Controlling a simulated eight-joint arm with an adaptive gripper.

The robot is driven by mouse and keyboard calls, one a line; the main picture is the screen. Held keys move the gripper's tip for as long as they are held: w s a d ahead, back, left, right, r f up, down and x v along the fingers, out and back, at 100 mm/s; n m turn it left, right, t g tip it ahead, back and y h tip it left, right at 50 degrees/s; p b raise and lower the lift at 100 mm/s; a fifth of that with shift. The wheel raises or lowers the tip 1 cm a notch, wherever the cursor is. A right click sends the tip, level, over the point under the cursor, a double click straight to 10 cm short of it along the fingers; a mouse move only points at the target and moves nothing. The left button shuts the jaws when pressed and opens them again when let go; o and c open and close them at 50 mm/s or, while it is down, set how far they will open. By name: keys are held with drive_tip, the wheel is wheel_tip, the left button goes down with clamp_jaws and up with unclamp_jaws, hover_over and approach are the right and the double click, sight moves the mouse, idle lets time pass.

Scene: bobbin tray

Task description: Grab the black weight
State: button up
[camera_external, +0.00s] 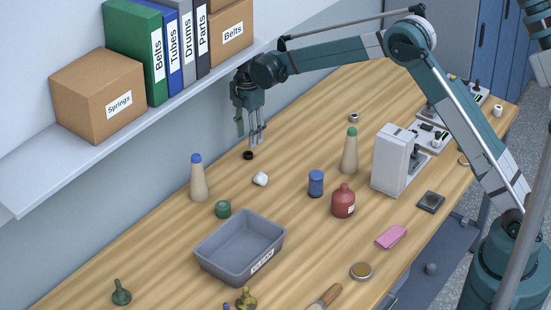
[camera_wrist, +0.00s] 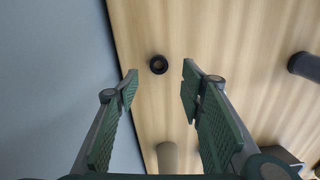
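The black weight (camera_external: 248,155) is a small, low, dark round piece lying on the wooden table near the back wall. In the wrist view the weight (camera_wrist: 158,64) shows a round top with a darker centre, and it lies beyond the gap between my fingertips. My gripper (camera_external: 256,140) points down just above and slightly right of the weight in the external view. In the wrist view my gripper (camera_wrist: 160,74) has its two green-padded fingers well apart with nothing between them. The weight looks unobstructed.
A cone with a blue tip (camera_external: 198,178) and a white piece (camera_external: 260,179) stand near the weight. A blue spool (camera_external: 316,183), a red bottle (camera_external: 343,201) and a grey bin (camera_external: 214,254) are farther forward. A shelf (camera_external: 140,115) overhangs the back left.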

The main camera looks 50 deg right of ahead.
sight(249, 155)
drive_tip(key=shift+f, duration=0.9)
drive_tip(key=shift+w+a+f, duration=0.1)
drive_tip(key=shift+f, duration=2.5)
drive_tip(key=c, duration=1)
